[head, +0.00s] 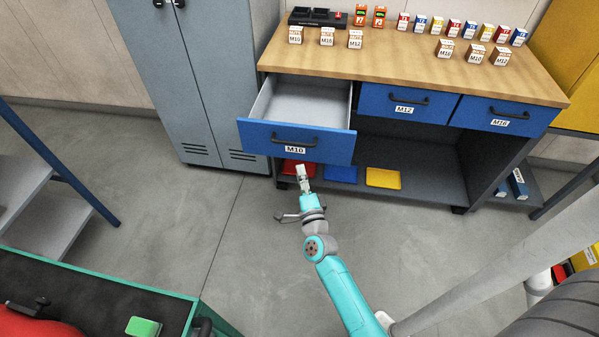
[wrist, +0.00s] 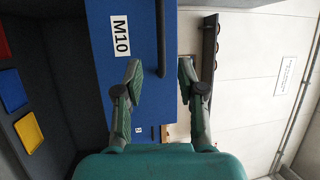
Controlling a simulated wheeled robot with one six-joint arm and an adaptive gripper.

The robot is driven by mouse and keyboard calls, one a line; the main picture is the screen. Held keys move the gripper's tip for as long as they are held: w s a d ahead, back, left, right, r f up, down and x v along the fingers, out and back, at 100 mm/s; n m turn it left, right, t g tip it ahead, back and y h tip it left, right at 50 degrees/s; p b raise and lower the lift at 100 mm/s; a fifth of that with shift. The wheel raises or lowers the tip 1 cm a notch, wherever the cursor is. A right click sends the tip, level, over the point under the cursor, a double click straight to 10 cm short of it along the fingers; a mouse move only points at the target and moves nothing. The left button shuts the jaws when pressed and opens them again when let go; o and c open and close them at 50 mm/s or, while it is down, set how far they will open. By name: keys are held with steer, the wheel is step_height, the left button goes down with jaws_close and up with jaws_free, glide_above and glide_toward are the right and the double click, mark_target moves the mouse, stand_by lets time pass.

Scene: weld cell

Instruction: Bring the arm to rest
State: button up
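My arm (head: 345,290) reaches out from the lower right toward the workbench. My gripper (head: 303,178) is at the arm's end, in front of and below the open M10 drawer (head: 330,147). In the wrist view my gripper (wrist: 160,75) has its two fingers spread apart, with nothing held between them. The blue M10 drawer front (wrist: 110,60) and its dark handle (wrist: 161,38) lie beyond the fingertips. The handle also shows in the head view (head: 293,140). The gripper looks clear of the handle.
The M10 drawer is pulled out and looks empty; the M12 (head: 380,102) and M16 (head: 480,113) drawers are shut. Small boxes stand on the bench top (head: 400,60). Coloured trays (head: 383,178) lie on the lower shelf. A grey cabinet (head: 195,70) stands left. Floor around the arm is clear.

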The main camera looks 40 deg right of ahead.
steer(key=s+a+f+n+y, duration=0.1)
steer(key=s+a+n+y, duration=0.2)
steer(key=s+a+n, duration=0.6)
steer(key=s+a+f+n+y, duration=0.1)
steer(key=s+a+n+y, duration=0.35)
steer(key=s, duration=0.85)
steer(key=s+a+r+n+g+y, duration=0.1)
steer(key=s+a+r+n, duration=0.2)
steer(key=s, duration=0.5)
steer(key=s+a+r+n+g+y, duration=0.1)
steer(key=s+a+r+n, duration=0.3)
steer(key=s, duration=0.5)
step_height(320, 180, up, 3)
steer(key=shift+s+a+r+n+g, duration=0.15)
steer(key=shift+a+n+g, duration=0.15)
steer(key=shift+n, duration=0.95)
